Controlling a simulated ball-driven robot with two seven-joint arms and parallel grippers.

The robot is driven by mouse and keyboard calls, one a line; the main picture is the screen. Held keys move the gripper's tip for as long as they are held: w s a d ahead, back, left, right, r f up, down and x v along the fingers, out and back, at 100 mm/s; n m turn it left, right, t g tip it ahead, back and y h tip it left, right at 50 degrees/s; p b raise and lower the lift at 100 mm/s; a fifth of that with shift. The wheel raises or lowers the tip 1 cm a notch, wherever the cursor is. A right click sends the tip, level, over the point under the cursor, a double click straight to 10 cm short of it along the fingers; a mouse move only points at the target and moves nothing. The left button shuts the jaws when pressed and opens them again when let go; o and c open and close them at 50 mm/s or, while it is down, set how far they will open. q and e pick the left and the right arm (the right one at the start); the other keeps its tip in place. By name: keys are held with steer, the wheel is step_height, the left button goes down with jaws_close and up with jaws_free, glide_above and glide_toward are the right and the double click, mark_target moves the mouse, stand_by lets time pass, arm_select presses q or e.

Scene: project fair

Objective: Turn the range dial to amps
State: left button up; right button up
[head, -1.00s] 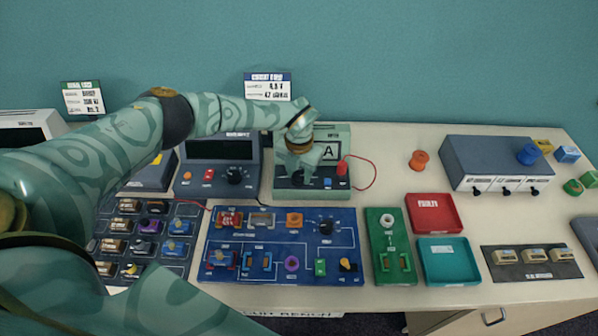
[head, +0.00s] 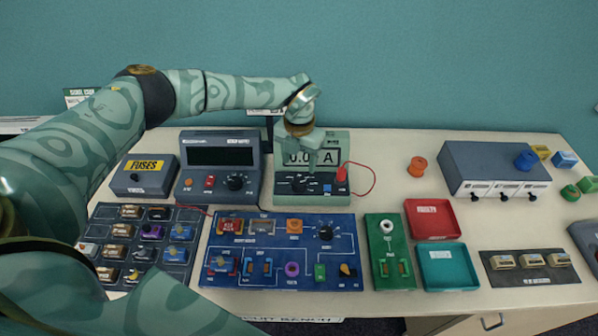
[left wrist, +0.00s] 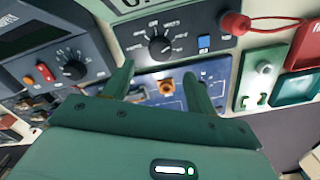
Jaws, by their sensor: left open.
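The green meter (head: 341,140) stands at the back of the bench, partly covered by my left gripper. Its screen (head: 328,157) shows "A" at the right with digits beside it. The black range dial (head: 299,184) is low on its front, and shows clearly in the left wrist view (left wrist: 159,46) with white markings around it; I cannot read for sure which mark its pointer meets. My left gripper (head: 307,165) is open and empty in front of the meter, above the dial. In the left wrist view its fingers (left wrist: 158,76) stand apart, with the dial beyond their tips, not between them. My right gripper is out of view.
A red plug (head: 341,173) with a red lead sits right of the dial, a blue button (head: 327,188) between. A dark bench meter (head: 219,178) stands close on the left. A blue circuit board (head: 278,277) lies in front. Clear bench lies around the orange spool (head: 417,165).

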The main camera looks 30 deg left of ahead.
arm_select(q)
step_height(320, 180, up, 9)
steer(key=shift+f, duration=0.2)
stand_by(0.4)
